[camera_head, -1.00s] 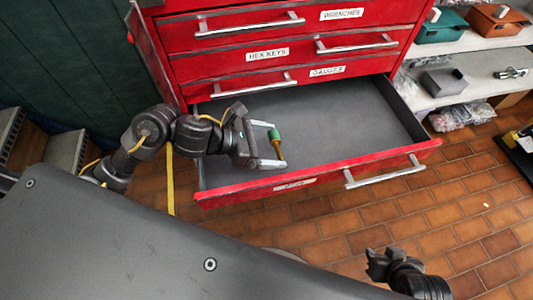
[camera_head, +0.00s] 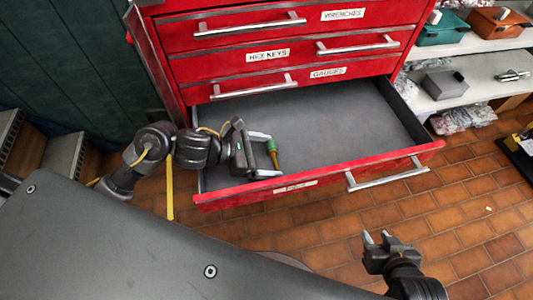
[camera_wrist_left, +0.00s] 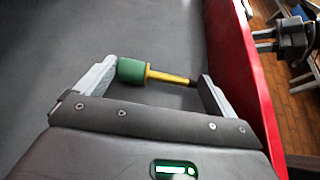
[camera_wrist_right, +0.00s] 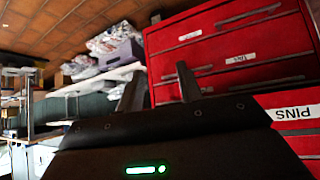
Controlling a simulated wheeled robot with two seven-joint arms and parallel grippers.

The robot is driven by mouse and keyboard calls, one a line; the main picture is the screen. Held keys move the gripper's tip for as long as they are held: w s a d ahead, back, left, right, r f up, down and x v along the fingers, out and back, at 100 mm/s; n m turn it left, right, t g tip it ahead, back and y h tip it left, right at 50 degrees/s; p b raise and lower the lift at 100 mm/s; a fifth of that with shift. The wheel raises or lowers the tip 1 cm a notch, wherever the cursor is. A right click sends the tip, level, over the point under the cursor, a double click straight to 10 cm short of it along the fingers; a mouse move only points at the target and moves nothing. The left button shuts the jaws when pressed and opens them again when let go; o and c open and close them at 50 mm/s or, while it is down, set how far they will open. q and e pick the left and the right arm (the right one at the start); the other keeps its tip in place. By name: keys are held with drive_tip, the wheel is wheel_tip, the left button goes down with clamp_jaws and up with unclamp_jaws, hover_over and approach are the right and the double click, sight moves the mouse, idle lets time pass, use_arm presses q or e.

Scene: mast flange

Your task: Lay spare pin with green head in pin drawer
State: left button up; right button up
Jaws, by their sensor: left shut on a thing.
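The spare pin has a green head (camera_wrist_left: 131,70), a yellow shank and a dark tip. My left gripper (camera_head: 273,155) is shut on it, with one finger at the head and the other at the tip end. The pin (camera_head: 272,151) is over the left front part of the open drawer (camera_head: 335,125), near its front wall. I cannot tell whether it touches the floor of the drawer. A label reading PINS (camera_wrist_right: 296,112) shows in the right wrist view. My right gripper (camera_head: 378,238) is open and empty, in front of the drawer.
The drawer's grey floor is bare. Closed red drawers (camera_head: 245,60) stand above it. The open drawer's front carries a silver handle (camera_head: 388,175). A shelf (camera_head: 485,78) with bins and bags is at the right. Brick floor (camera_head: 460,210) lies in front.

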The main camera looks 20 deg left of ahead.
use_arm(q)
drive_tip(key=o, duration=0.7)
drive_tip(key=shift+c, duration=0.2)
use_arm(e)
drive_tip(key=shift+w+a+r, duration=0.2)
drive_tip(key=shift+w+a, duration=0.05)
use_arm(q)
drive_tip(key=v, duration=0.3)
drive_tip(key=shift+a, duration=0.15)
drive_tip(key=v, duration=0.7)
drive_tip(key=shift+s+a+r, duration=0.2)
drive_tip(key=shift+s, duration=0.1)
drive_tip(key=shift+s+a+r, duration=0.25)
drive_tip(key=shift+a+r, duration=0.1)
drive_tip(key=shift+a, duration=0.05)
use_arm(e)
drive_tip(key=shift+s+d+f+g, duration=0.5)
drive_tip(key=shift+s+d+f, duration=0.1)
drive_tip(key=shift+s+d, duration=0.15)
use_arm(q)
drive_tip(key=shift+r+p, duration=0.1)
drive_tip(key=shift+p, duration=0.2)
